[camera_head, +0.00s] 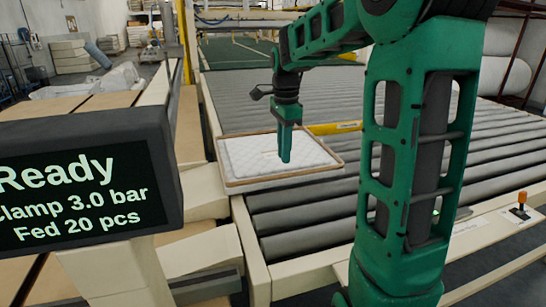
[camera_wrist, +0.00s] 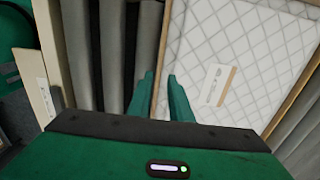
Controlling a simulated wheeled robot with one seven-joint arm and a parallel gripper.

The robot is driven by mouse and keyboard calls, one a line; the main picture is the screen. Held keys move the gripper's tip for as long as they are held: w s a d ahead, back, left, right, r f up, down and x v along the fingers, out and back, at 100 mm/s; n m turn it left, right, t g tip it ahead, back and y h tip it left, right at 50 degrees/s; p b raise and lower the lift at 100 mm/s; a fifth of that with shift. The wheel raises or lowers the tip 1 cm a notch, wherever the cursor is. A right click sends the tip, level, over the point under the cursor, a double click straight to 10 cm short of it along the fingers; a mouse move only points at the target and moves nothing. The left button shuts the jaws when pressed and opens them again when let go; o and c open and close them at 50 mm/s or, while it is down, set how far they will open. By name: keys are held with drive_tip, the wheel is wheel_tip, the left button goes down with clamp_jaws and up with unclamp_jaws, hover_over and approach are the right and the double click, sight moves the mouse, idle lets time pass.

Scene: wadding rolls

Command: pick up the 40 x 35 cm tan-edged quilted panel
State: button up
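The quilted panel (camera_head: 260,158) is white with diamond stitching and a tan edge. It lies flat on the grey rollers at the conveyor's left side in the head view. The wrist view shows it at upper right (camera_wrist: 240,60), with a small white and tan label (camera_wrist: 216,85) on its face. My gripper (camera_head: 286,158) points down over the panel in the head view. In the wrist view its two green fingertips (camera_wrist: 161,76) are apart with nothing between them, near the panel's tan edge. I cannot tell the height of the fingertips above the panel.
Grey rollers (camera_head: 420,180) fill the conveyor, with a cream side rail (camera_head: 250,250) along its left. A display (camera_head: 85,182) reading "Ready", "Clamp 3.0 bar" and "Fed 20 pcs" stands at front left. An orange-topped control (camera_head: 522,198) sits at the right.

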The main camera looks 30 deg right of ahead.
sight(283, 174)
drive_tip(key=shift+a+f, duration=0.1)
drive_tip(key=shift+f, duration=3)
clamp_jaws()
